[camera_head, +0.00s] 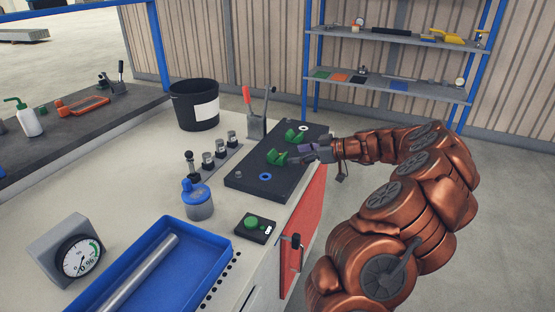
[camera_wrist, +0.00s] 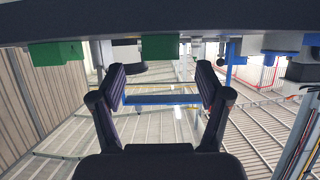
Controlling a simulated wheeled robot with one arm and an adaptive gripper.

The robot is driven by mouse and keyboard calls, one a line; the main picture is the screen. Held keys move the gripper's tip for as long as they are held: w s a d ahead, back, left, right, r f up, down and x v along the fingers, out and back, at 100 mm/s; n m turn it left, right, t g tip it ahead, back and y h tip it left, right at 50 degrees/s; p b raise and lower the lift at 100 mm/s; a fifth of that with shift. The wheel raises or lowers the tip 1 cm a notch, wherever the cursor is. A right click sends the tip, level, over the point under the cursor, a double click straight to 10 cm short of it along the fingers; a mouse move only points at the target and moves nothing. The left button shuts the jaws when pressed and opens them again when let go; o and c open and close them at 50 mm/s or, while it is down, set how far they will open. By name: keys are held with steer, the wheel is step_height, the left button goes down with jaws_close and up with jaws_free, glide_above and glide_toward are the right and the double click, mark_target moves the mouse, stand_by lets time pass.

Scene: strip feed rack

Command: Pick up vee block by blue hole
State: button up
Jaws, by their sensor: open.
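A green vee block (camera_head: 277,157) sits on the dark plate (camera_head: 240,178), the nearer of two to the blue-ringed hole (camera_head: 265,176). A second green vee block (camera_head: 295,136) sits farther back, near a white-ringed hole (camera_head: 303,128). My gripper (camera_head: 305,149) is just right of the nearer block at the plate's right side. In the wrist view my gripper (camera_wrist: 162,78) has its fingers apart with nothing held between them. Two green blocks show along the top edge there, one at left (camera_wrist: 57,53) and one near the middle (camera_wrist: 160,46); I cannot tell contact.
A lever fixture with a red handle (camera_head: 247,100) stands behind the plate, and a black bin (camera_head: 196,105) is farther left. A blue canister (camera_head: 197,200), a green button box (camera_head: 255,228) and a blue tray (camera_head: 208,237) are nearer. Shelves (camera_head: 390,85) stand at the back.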

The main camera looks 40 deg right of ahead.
mark_target(286, 156)
steer(key=shift+x, duration=2.7)
steer(key=shift+c, duration=0.2)
steer(key=c, duration=1.3)
steer(key=shift+r, duration=1.85)
steer(key=shift+s+a, duration=0.15)
steer(key=shift+s, duration=0.65)
steer(key=s+a, duration=0.2)
steer(key=s, duration=0.4)
steer(key=s+a+r+b, duration=0.1)
steer(key=s+a, duration=0.1)
steer(key=s, duration=0.5)
steer(key=shift+s+a, duration=0.35)
